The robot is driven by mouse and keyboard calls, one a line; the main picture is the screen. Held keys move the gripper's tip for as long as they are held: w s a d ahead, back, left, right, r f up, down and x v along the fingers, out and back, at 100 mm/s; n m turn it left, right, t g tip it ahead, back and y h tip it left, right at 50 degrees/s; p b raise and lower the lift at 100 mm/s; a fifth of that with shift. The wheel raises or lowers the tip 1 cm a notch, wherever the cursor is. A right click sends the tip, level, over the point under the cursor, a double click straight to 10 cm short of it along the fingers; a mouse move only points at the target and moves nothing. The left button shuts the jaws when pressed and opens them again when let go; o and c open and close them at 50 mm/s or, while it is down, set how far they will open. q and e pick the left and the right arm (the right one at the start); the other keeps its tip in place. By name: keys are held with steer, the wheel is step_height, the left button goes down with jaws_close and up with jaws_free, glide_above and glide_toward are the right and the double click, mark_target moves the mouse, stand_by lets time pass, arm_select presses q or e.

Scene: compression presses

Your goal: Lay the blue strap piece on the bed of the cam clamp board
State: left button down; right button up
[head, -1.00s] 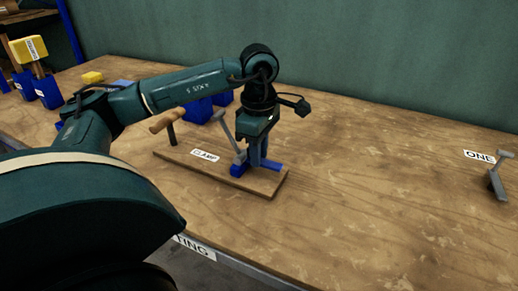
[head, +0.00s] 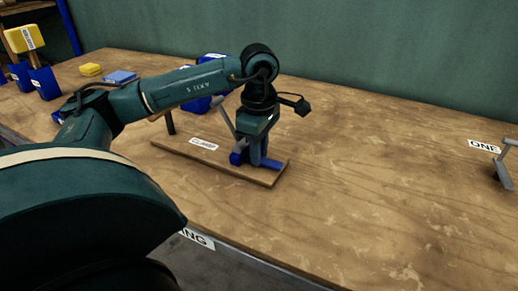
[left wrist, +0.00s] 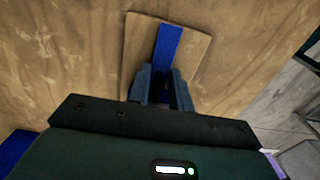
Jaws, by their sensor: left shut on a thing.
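The cam clamp board (head: 205,158) is a flat wooden board with a lever (head: 227,117) and a post (head: 170,123). My left gripper (head: 259,163) is low over its right end, pointing down. The blue strap piece (head: 272,164) is between its fingers and lies along the board end, at or very near its surface; exact contact cannot be told. In the left wrist view the strap piece (left wrist: 167,45) runs out from between the shut fingers (left wrist: 163,85) across the bare board (left wrist: 195,50). My right gripper is not in view.
Blue bins (head: 45,82), a yellow block (head: 90,70) and a blue block (head: 120,77) stand at the back left. A grey lever fixture (head: 503,165) is at the far right, beside a label ONE (head: 484,146).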

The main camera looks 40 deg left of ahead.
arm_select(q)
steer(key=c, duration=1.2)
jaws_free()
steer(key=shift+r+p, duration=1.9)
steer(key=shift+r, duration=4.7)
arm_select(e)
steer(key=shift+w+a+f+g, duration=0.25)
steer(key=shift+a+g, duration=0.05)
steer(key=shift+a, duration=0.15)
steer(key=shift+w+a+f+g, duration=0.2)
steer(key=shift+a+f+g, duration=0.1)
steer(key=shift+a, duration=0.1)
